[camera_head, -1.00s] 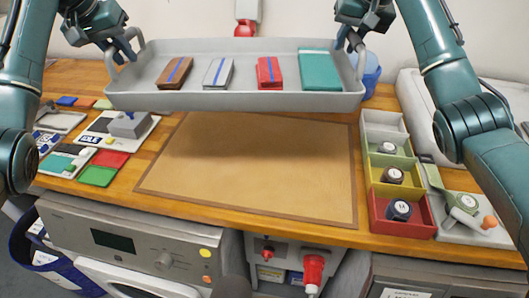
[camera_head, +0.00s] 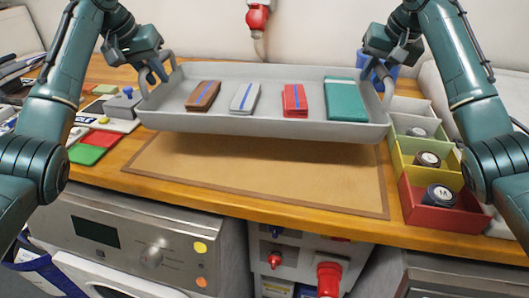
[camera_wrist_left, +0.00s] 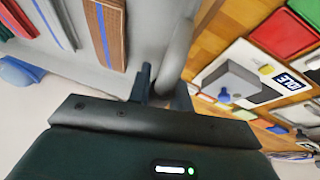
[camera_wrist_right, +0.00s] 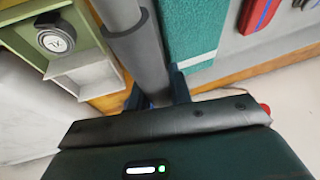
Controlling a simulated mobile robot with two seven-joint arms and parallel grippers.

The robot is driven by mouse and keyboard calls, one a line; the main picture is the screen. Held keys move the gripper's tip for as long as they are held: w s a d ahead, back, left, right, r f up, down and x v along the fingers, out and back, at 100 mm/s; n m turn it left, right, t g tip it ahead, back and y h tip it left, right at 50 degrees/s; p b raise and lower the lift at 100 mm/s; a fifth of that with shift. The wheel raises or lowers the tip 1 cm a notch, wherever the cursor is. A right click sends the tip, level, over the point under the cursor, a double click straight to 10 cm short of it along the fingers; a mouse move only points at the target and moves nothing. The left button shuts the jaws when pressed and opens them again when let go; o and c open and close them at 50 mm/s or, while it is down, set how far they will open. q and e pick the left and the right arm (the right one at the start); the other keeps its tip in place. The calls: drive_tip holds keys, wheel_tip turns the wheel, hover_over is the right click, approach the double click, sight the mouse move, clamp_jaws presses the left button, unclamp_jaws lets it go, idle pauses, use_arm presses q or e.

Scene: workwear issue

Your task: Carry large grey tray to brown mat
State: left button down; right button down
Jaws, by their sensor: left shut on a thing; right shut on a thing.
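The large grey tray (camera_head: 255,124) hangs level in the air, over the back part of the brown mat (camera_head: 270,172) on the wooden table. In it lie a brown folded cloth (camera_head: 203,96), a light grey one (camera_head: 244,98), a red one (camera_head: 295,100) and a larger teal one (camera_head: 346,100). My left gripper (camera_head: 158,76) is shut on the tray's left handle, which the left wrist view shows between its fingers (camera_wrist_left: 160,88). My right gripper (camera_head: 378,72) is shut on the right handle, seen also in the right wrist view (camera_wrist_right: 155,95). The mat's back edge is hidden behind the tray.
Left are green (camera_head: 86,154) and red (camera_head: 104,138) patches and a grey stamp-like block (camera_head: 124,104). The mat's visible part is bare.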

use_arm(q)
drive_tip(key=shift+f+b, duration=0.3)
drive_tip(key=shift+f, duration=0.35)
use_arm(e)
drive_tip(key=shift+f, duration=0.65)
use_arm(q)
drive_tip(key=shift+f, duration=0.1)
use_arm(e)
drive_tip(key=shift+f, duration=0.1)
